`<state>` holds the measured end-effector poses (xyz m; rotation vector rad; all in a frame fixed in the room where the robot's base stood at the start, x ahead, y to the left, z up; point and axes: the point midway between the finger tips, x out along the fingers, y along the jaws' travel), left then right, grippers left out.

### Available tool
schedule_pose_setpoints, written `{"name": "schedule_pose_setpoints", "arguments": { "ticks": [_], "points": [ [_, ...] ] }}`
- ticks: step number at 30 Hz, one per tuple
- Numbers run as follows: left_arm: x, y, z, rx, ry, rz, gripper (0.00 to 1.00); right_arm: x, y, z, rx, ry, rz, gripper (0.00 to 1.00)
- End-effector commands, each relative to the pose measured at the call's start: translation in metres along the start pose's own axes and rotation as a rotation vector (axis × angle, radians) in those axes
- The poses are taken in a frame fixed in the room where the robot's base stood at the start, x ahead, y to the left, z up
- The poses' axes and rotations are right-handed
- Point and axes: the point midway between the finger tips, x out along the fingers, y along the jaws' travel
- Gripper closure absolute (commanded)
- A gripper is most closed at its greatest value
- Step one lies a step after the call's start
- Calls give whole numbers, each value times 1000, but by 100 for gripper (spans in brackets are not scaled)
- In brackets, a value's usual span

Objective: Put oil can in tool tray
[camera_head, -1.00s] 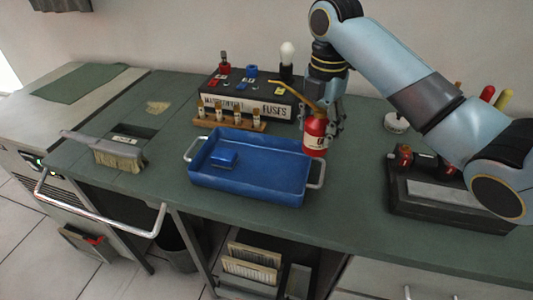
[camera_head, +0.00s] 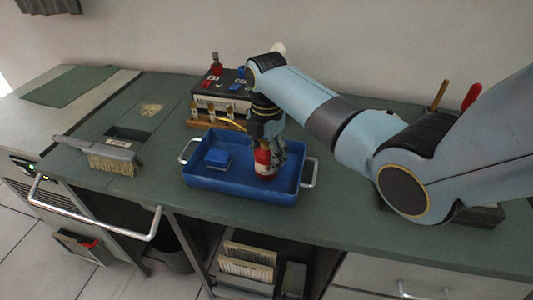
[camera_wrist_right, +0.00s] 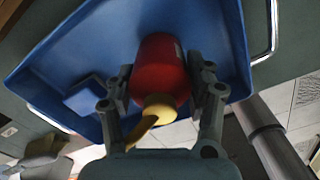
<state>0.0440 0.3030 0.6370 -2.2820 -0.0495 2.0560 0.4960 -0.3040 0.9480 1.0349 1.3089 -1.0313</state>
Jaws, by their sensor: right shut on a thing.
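The red oil can (camera_head: 264,163) with a yellow spout is in my right gripper (camera_head: 268,146), over the right half of the blue tool tray (camera_head: 228,192). In the right wrist view the two fingers of the right gripper (camera_wrist_right: 163,95) close on either side of the oil can (camera_wrist_right: 158,66), with the blue tray (camera_wrist_right: 215,30) behind it. The can looks upright and low within the tray; I cannot tell whether its base touches the tray floor. My left gripper is not in view.
A blue block (camera_head: 217,158) lies in the left part of the tray. A bench brush (camera_head: 112,155) lies to the left. The fuse box (camera_head: 222,92) and wooden vial rack (camera_head: 205,121) stand behind the tray. Bare bench shows at the front right.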

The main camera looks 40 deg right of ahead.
Motion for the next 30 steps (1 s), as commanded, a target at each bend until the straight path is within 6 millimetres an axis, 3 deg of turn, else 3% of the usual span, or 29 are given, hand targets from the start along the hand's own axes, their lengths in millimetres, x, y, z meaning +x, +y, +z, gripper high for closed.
{"name": "schedule_pose_setpoints", "arguments": {
  "ticks": [5,6,11,22,30],
  "points": [
    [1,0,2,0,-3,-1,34,3,0,0,0,0,1,89],
    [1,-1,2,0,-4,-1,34,3,0,0,0,0,0,43],
    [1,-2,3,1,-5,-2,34,2,0,0,0,1,0,24],
    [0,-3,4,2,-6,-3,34,-7,1,0,1,0,2,24],
    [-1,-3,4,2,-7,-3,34,-63,1,0,0,-1,5,24]
  ]
}}
